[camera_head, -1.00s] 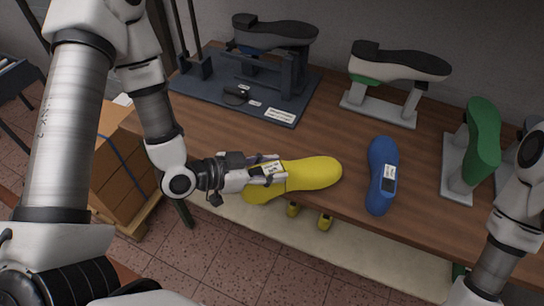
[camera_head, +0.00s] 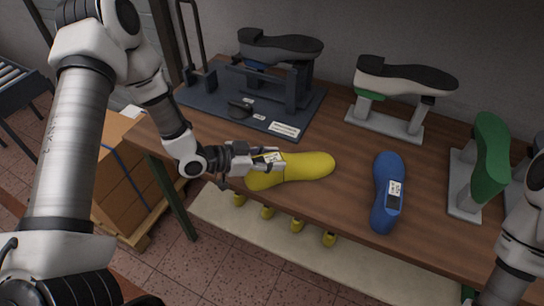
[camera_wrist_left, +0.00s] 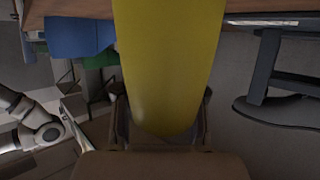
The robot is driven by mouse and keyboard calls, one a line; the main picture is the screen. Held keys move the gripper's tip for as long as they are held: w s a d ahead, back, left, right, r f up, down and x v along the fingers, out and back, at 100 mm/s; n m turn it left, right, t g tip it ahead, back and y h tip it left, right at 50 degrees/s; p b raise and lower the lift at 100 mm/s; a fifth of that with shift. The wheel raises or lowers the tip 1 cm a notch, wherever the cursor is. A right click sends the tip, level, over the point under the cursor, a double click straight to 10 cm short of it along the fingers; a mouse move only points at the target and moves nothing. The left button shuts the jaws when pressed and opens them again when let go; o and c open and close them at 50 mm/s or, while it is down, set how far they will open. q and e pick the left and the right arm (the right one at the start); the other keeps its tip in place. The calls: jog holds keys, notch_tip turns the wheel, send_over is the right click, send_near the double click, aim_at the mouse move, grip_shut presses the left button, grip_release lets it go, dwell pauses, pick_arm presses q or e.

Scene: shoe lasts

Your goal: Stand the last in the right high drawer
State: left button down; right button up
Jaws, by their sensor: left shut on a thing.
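A yellow last (camera_head: 305,167) is held in my left gripper (camera_head: 270,162), near the front edge of the wooden workbench. The gripper is shut on it, and a white label shows beside the fingers. In the left wrist view the yellow last (camera_wrist_left: 168,60) fills the middle of the picture between the fingers. I cannot tell whether it touches the bench. No drawer can be made out in these views. My right arm shows at the right edge of the head view, but its gripper is out of view.
A blue last (camera_head: 387,192) lies on the bench (camera_head: 340,140), right of the yellow one. Yellow pieces (camera_head: 298,226) show below the front edge. Boxes (camera_head: 125,165) stand left.

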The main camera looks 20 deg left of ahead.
pick_arm(q)
jog(key=c, duration=1.1)
grip_release()
jog(key=shift+f, duration=0.1)
jog(key=o, duration=0.4)
jog(key=shift+d, duration=0.1)
